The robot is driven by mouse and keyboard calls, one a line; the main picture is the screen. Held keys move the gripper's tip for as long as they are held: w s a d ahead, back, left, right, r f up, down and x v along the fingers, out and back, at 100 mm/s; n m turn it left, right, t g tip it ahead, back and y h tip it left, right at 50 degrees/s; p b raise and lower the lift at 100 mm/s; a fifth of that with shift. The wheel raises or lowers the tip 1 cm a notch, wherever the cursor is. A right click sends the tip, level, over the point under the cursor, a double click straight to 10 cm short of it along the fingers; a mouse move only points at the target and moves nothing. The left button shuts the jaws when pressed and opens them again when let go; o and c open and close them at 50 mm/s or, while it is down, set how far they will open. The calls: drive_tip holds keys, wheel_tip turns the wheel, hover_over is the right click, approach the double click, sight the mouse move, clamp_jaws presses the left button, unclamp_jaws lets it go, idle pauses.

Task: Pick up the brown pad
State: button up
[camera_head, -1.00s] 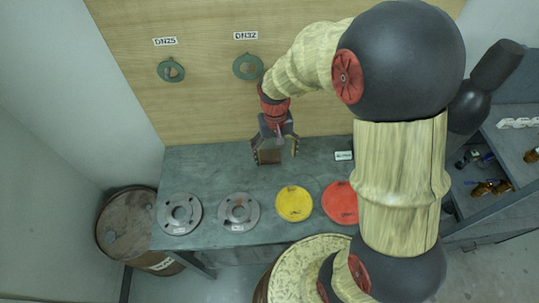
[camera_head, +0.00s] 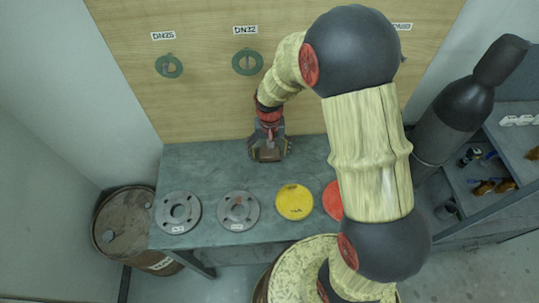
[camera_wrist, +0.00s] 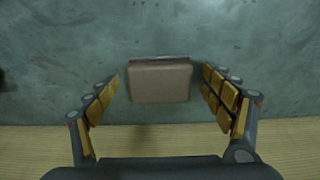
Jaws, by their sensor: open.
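The brown pad (camera_wrist: 160,82) is a small box-like block lying on the grey-green tabletop (camera_wrist: 60,60), seen in the wrist view between my fingers. In the head view the brown pad (camera_head: 269,154) shows at the back of the table, under my gripper (camera_head: 270,150). My gripper (camera_wrist: 160,98) is open, with yellow-padded fingers on the left and right of the pad. A gap shows on both sides, so the fingers appear not to touch it. The remaining height above the table is hard to tell.
Two grey flanges (camera_head: 178,212) (camera_head: 239,211), a yellow disc (camera_head: 295,202) and a red disc (camera_head: 333,200) lie along the table's front. A wooden panel (camera_head: 215,100) with green rings (camera_head: 247,62) rises behind. Rusty barrels (camera_head: 125,228) stand left and front. The left back tabletop is clear.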

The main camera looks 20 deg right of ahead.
drive_tip(key=c, duration=0.3)
drive_tip(key=c, duration=1)
